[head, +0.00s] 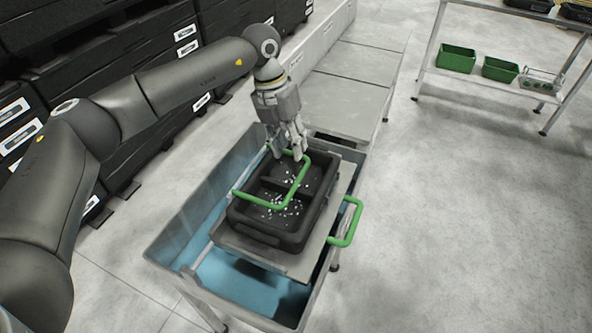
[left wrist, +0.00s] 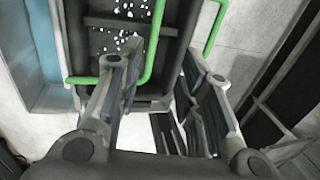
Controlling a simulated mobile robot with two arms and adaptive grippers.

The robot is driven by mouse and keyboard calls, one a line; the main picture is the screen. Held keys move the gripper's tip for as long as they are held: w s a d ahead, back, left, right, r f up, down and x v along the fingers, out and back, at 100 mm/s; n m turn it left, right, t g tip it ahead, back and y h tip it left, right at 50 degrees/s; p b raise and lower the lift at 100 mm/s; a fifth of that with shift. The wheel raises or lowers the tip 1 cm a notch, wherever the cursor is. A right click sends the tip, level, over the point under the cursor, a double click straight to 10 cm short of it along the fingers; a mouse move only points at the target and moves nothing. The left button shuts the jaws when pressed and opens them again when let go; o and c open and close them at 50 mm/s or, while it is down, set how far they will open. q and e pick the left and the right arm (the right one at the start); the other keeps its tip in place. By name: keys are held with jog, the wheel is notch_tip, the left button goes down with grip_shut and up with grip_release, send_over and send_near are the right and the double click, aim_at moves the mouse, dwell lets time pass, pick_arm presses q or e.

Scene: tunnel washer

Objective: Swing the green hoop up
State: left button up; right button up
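The green hoop (head: 297,183) lies low across a black two-compartment crate (head: 264,237), its far corner close to my left gripper. My left gripper (head: 288,154) points down at the crate's far end, its fingers spread. In the left wrist view the fingers of my left gripper (left wrist: 162,75) stand wide apart, and the green hoop (left wrist: 153,45) shows a corner between them. The left finger covers part of one hoop bar. I cannot tell whether it touches. My right gripper is in neither view.
The crate holds small white bits and sits on a grey plate (head: 335,205) over a blue-lined trough (head: 190,225). A second green handle (head: 349,222) sticks out at the plate's right side. A shelf rack (head: 490,80) with green bins stands at upper right. Floor on the right is clear.

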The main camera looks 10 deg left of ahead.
aim_at(296, 182)
pick_arm(q)
jog(key=p+x, duration=0.1)
jog(key=x, duration=0.2)
jog(key=p+x, duration=0.1)
jog(key=x, duration=0.2)
jog(key=a+p+x, duration=0.1)
jog(key=x, duration=0.2)
jog(key=shift+d+f+p, duration=0.15)
jog(key=shift+f+p, duration=0.25)
jog(key=shift+f, duration=0.35)
grip_shut()
